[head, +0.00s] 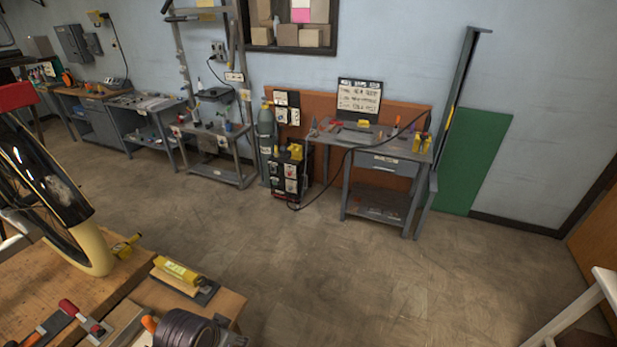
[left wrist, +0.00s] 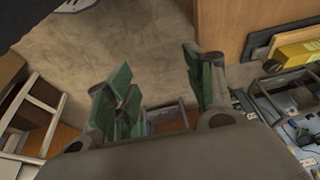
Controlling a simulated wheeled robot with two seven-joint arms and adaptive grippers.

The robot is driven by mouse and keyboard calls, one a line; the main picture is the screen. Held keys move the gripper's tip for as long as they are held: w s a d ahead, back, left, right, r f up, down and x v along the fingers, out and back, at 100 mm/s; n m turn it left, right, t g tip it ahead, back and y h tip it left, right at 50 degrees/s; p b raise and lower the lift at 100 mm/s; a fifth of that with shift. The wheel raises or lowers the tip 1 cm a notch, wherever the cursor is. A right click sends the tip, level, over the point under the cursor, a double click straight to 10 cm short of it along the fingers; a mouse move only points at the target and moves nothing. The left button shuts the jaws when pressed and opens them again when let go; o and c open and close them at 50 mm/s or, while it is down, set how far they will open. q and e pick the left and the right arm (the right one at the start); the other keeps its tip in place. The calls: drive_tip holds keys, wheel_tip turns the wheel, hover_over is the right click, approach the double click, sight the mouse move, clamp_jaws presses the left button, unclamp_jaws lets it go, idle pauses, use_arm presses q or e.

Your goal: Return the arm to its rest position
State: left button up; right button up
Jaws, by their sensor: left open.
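My left gripper (left wrist: 163,95) shows in the left wrist view, with its green-padded fingers spread apart. Nothing is held between the fingers, and the tiled floor shows beyond them. In the head view neither gripper can be made out. My right gripper is in neither view. A trike wheel with a dark fender (head: 45,170) stands at the left of the head view, above a wooden bench (head: 225,303).
A yellow block-like item (head: 178,270) lies on the bench, and a red-handled tool (head: 85,316) lies nearer. A welding table (head: 375,150) and a gas cylinder (head: 267,130) stand by the far wall. The middle floor (head: 290,250) is clear. A pale frame (head: 580,308) stands at right.

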use_arm(q)
drive_tip(key=s+a+f+n+g, duration=0.1)
drive_tip(key=s+a+f, duration=0.1)
drive_tip(key=f, duration=1.4)
drive_tip(key=s+a+f+n, duration=0.1)
drive_tip(key=s+f, duration=0.2)
drive_tip(key=f, duration=1.3)
drive_tip(key=s+a+f, duration=0.2)
drive_tip(key=s+f, duration=0.8)
drive_tip(key=s, duration=0.1)
drive_tip(key=s+a+f+g+y, duration=0.1)
drive_tip(key=s+a+f, duration=0.1)
drive_tip(key=s+f, duration=0.8)
drive_tip(key=shift+s+f+g, duration=0.25)
drive_tip(key=shift+s+g, duration=0.05)
drive_tip(key=shift+s, duration=0.35)
